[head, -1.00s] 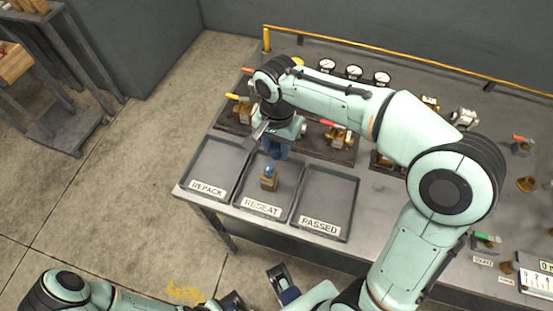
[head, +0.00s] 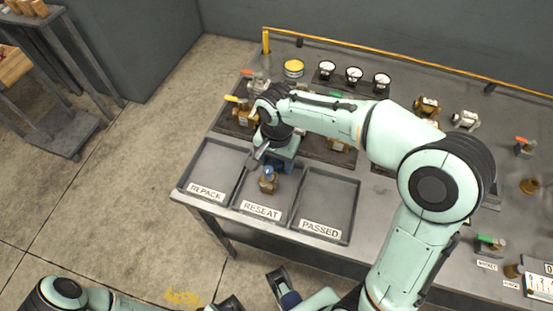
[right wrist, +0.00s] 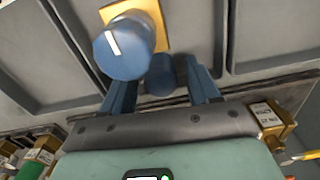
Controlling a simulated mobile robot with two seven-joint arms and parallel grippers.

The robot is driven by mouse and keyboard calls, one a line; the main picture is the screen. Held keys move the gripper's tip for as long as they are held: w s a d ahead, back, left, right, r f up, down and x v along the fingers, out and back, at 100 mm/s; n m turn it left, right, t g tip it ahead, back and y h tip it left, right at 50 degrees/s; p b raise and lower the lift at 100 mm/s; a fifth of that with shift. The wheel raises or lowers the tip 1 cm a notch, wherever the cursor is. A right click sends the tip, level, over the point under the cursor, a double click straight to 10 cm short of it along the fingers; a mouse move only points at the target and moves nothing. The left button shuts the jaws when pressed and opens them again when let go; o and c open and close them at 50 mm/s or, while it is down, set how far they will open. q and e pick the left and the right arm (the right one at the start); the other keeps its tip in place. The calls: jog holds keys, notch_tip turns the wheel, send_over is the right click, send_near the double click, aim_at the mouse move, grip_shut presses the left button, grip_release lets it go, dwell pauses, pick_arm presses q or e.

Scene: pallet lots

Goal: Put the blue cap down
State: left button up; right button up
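My right gripper (head: 281,166) is low over the RESEAT tray (head: 243,207), close behind a brass valve (head: 268,186) standing in it. The valve has a blue knob with a white mark, seen from above in the right wrist view (right wrist: 124,48). In that view a dark blue cylinder, which looks like the blue cap (right wrist: 166,76), sits between the blue fingertips. The knob overlaps it in the picture, and its lower end is hidden. My left arm shows at the bottom edge of the head view, with its gripper partly cut off.
The REPACK tray (head: 192,183) on the left and the PASSED tray (head: 336,190) on the right are empty. Valves with coloured handles stand on a rack behind the trays. Gauges (head: 354,75) and a yellow-topped tin (head: 293,68) stand farther back.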

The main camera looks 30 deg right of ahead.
aim_at(277, 161)
notch_tip(277, 161, up, 12)
jog(key=p, duration=0.2)
jog(key=shift+r, duration=0.2)
dwell(0.3)
dwell(0.5)
